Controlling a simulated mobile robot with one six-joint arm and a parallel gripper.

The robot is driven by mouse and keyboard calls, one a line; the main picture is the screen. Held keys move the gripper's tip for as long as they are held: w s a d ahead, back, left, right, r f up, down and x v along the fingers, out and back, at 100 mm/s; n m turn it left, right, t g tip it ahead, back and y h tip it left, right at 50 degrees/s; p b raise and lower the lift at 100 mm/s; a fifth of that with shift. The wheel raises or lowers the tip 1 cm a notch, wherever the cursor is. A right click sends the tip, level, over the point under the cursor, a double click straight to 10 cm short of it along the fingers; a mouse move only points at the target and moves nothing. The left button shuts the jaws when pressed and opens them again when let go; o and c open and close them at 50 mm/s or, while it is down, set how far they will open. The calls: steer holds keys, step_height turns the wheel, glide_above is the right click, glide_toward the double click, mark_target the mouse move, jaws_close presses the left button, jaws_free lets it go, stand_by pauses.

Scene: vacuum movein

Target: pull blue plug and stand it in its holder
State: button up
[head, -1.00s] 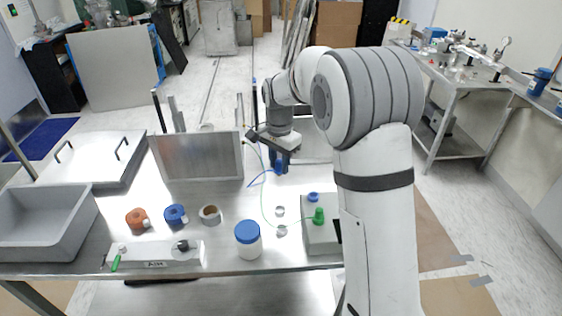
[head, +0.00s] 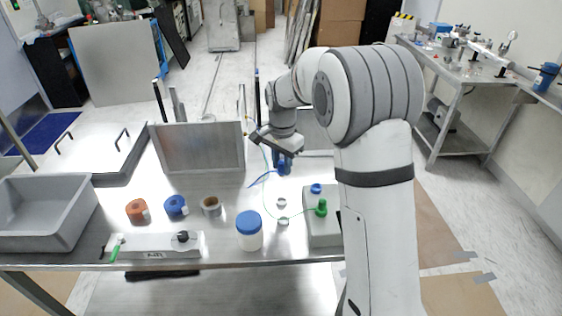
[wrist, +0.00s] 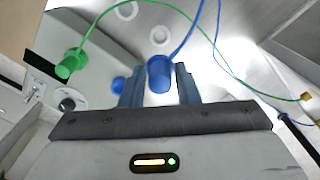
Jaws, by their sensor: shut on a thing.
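The blue plug (wrist: 159,76) is between the two fingers of my gripper (wrist: 159,90) in the wrist view, with its blue cable running up from it. In the head view my gripper (head: 284,166) is shut on the plug above the table, behind the grey box (head: 321,232). A blue round fitting (head: 316,188) sits on that box, apart from the plug. Two small white rings (head: 281,202) (head: 283,221) lie on the table left of the box; I cannot tell whether one is the holder. They also show in the wrist view (wrist: 159,35).
A green plug (head: 321,208) stands on the grey box with its cable looping left. A blue-lidded jar (head: 249,232), tape rolls (head: 176,206) and a white strip (head: 158,246) are at the front. A metal panel (head: 201,148) stands behind. A grey bin (head: 45,215) is at left.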

mark_target(282, 161)
steer(key=shift+f+b, duration=2.7)
steer(key=shift+f, duration=1.85)
steer(key=shift+f, duration=0.35)
steer(key=shift+f+b, duration=0.45)
steer(key=shift+f, duration=0.45)
steer(key=o, duration=1.5)
steer(key=shift+o, duration=0.2)
steer(key=shift+r, duration=0.15)
steer(key=shift+r+p, duration=5.2)
steer(key=shift+r, duration=2.7)
